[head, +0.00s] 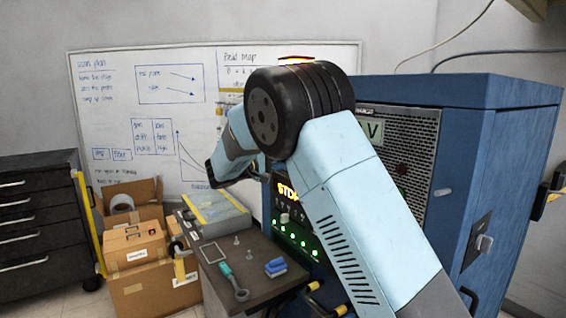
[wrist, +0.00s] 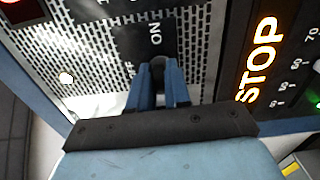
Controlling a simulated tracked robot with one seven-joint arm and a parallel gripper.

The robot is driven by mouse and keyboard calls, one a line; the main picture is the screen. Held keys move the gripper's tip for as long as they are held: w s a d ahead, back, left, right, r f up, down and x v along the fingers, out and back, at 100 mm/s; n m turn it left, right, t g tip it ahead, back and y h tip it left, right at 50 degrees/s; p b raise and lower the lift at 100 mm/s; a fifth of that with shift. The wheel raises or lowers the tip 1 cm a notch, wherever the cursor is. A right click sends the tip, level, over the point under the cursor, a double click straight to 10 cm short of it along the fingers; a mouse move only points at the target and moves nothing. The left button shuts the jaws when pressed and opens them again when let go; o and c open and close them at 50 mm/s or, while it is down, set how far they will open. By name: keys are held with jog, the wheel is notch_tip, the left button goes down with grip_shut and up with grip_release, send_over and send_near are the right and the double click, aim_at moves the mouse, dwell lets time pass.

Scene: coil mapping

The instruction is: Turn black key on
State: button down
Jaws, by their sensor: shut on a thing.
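In the wrist view my gripper (wrist: 160,74) has its blue fingers close together at a dark switch plate (wrist: 128,42) on the perforated metal panel. The fingers are shut on the black key (wrist: 158,63). Only a little dark material shows at the fingertips, so most of the key and its exact angle are hidden. The white "ON" label (wrist: 155,34) is just beyond the fingertips. An "OFF" label, partly hidden, is to their left. In the head view my arm hides the gripper and the key.
The blue cabinet (head: 513,140) carries an orange "STOP" sign (wrist: 257,60) right of the fingers, and green lights (head: 303,241). A dark workbench (head: 215,270) with small tools stands before it. Cardboard boxes (head: 135,247) and a dark drawer unit (head: 40,225) are at left.

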jog(key=shift+f+m, duration=0.2)
jog(key=shift+m, duration=0.2)
jog(key=c, duration=1.2)
grip_release()
jog(key=shift+o, duration=0.2)
jog(key=shift+r, duration=0.1)
jog(key=v, duration=1.3)
jog(key=shift+s+a, duration=0.25)
jog(key=shift+a, duration=0.1)
